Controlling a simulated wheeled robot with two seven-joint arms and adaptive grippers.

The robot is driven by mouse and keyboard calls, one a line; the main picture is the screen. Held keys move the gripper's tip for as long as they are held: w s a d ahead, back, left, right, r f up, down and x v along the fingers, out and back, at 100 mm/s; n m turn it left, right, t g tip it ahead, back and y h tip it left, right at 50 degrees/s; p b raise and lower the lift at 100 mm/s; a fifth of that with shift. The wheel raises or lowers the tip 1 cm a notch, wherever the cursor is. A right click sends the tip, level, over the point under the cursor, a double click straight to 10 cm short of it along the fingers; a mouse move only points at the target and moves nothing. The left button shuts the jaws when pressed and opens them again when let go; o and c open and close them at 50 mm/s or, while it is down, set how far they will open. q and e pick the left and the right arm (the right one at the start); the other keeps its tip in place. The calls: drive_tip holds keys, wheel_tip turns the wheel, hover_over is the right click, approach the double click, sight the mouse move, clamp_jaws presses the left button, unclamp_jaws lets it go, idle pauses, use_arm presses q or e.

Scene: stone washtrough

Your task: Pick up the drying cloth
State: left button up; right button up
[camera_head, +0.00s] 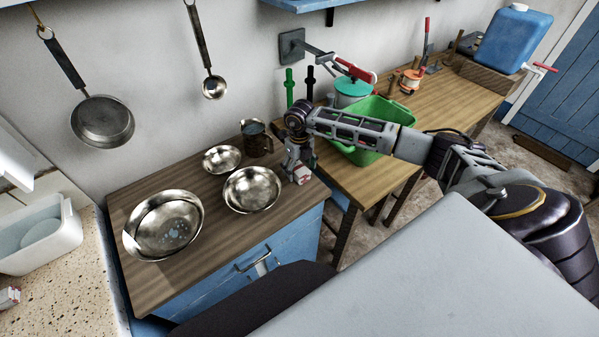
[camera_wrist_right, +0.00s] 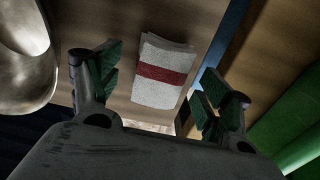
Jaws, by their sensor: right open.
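The drying cloth (camera_wrist_right: 163,72) is a folded white cloth with a red stripe. It lies on the wooden counter near its right edge, and a small part of it (camera_head: 302,175) shows below the gripper in the head view. My right gripper (camera_head: 298,160) is above it, pointing down. In the right wrist view the open fingers (camera_wrist_right: 158,85) stand on either side of the cloth, with nothing held between them. The gap to the cloth is hard to judge. My left gripper is not in view.
Metal bowls (camera_head: 252,190) and a metal mug (camera_head: 256,138) stand left of the gripper. A green basin (camera_head: 385,110) sits on the wooden table (camera_head: 385,178) to the right, beneath my right forearm. Bare counter (camera_head: 230,235) shows in front of the bowls.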

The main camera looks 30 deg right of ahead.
sight(299, 168)
drive_tip(key=shift+f, duration=0.55)
drive_tip(key=c, duration=1)
drive_tip(key=shift+r, duration=0.2)
drive_tip(key=shift+r+b, duration=0.45)
drive_tip(key=shift+r, duration=4.4)
drive_tip(key=shift+o, duration=1.4)
drive_tip(key=shift+c, duration=1.4)
